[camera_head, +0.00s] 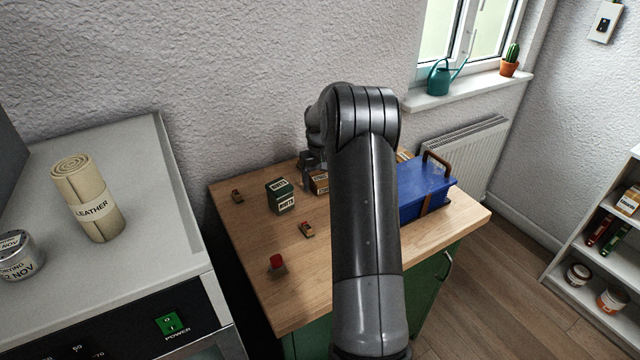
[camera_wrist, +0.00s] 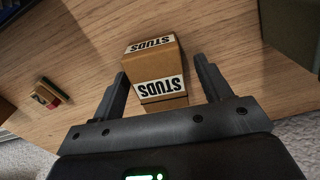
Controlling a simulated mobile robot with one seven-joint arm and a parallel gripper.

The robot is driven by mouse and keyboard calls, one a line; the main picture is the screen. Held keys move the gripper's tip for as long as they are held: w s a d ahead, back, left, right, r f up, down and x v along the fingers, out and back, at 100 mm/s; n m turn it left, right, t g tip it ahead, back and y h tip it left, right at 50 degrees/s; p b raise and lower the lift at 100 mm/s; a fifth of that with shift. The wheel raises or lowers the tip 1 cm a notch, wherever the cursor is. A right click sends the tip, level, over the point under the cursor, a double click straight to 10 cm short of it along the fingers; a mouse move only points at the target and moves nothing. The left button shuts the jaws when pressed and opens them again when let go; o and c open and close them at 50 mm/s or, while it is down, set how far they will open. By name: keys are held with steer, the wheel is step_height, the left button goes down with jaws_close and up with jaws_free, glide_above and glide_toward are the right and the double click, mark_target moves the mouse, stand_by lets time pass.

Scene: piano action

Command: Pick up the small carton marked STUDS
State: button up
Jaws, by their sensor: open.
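The small brown carton marked STUDS (camera_wrist: 153,55) sits on the wooden bench top, its white labels facing my wrist camera. In the head view a brown carton with a pale label (camera_head: 320,184) shows beside my arm, partly hidden by it. My gripper (camera_wrist: 160,72) is open, with one finger on each side of the carton's near part. The left finger is very close to the carton; a wider gap shows at the right finger. I cannot tell whether either finger touches it. In the head view my gripper (camera_head: 308,170) is small and partly covered by my arm.
A dark green labelled box (camera_head: 281,196) stands left of the carton. A blue box with a brown handle (camera_head: 424,185) is to the right. Small pieces (camera_head: 307,230) and a red-topped item (camera_head: 277,262) lie nearer the front. The bench's front left is mostly clear.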

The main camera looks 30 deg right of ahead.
steer(key=shift+c, duration=0.3)
steer(key=c, duration=1)
steer(key=shift+r, duration=0.1)
